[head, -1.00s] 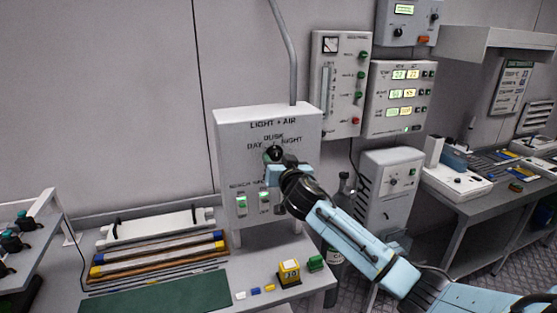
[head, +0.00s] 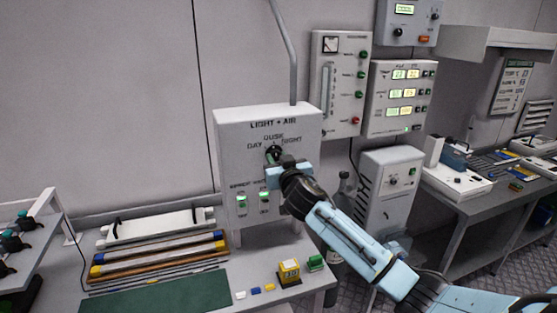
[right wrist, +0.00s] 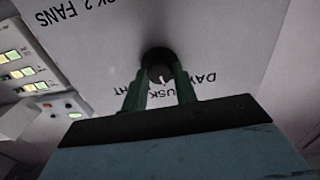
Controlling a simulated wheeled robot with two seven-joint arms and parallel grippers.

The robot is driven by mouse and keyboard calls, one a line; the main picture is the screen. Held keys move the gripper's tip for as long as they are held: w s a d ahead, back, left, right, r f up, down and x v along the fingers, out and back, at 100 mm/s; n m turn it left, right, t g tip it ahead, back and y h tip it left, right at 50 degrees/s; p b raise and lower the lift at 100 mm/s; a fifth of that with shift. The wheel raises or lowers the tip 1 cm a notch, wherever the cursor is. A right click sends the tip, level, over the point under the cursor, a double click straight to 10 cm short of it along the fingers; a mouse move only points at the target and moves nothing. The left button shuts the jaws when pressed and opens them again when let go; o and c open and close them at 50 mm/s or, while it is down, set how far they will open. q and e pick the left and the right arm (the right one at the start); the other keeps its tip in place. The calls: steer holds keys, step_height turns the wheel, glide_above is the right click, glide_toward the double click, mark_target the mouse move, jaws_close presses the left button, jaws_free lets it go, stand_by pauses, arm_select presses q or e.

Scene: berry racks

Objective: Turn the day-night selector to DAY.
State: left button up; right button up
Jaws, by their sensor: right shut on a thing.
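The day-night selector (head: 273,153) is a round black knob on the front of the grey-white LIGHT + AIR box (head: 228,150). DAY, DUSK and NIGHT are lettered around its top. My right gripper (head: 279,162) is at the knob, and its dark fingers partly cover it. In the right wrist view the two green fingers of my right gripper (right wrist: 161,88) are shut on the knob (right wrist: 158,65), one on each side. A short white mark on the knob points down towards the upside-down lettering; its exact setting is hard to tell. My left gripper is out of view.
Panels with displays (head: 402,98) hang to the right. Wall space left of the box is clear.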

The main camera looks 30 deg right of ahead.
steer(key=n, duration=0.4)
steer(key=shift+p, duration=0.4)
steer(key=shift+n+p, duration=0.35)
steer(key=shift+n, duration=1.55)
steer(key=o, duration=1)
steer(key=shift+s+a+f, duration=0.1)
steer(key=shift+s+a, duration=0.05)
steer(key=shift+s, duration=0.4)
steer(key=b+v, duration=0.2)
steer(key=v, duration=1)
steer(key=shift+s, duration=0.2)
